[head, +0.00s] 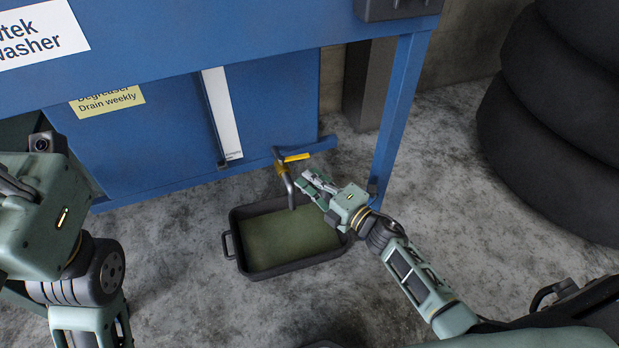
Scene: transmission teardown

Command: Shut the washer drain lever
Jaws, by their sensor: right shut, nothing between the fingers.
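The washer drain lever (297,157) is a small yellow handle on the drain valve at the lower edge of the blue washer (270,105). It points right, across the downward line of the grey drain spout (290,187). My right gripper (307,178) is shut and empty, just below and right of the lever, close to the spout. I see a gap between its fingertips and the lever. My left gripper's body (45,215) is at the left edge; its fingers are not clearly visible.
A black drain pan (233,216) with murky green liquid (290,238) sits on the concrete floor under the spout. A blue washer leg (397,115) stands right of the valve. Stacked tires (555,110) stand at the right. Floor between leg and tires is clear.

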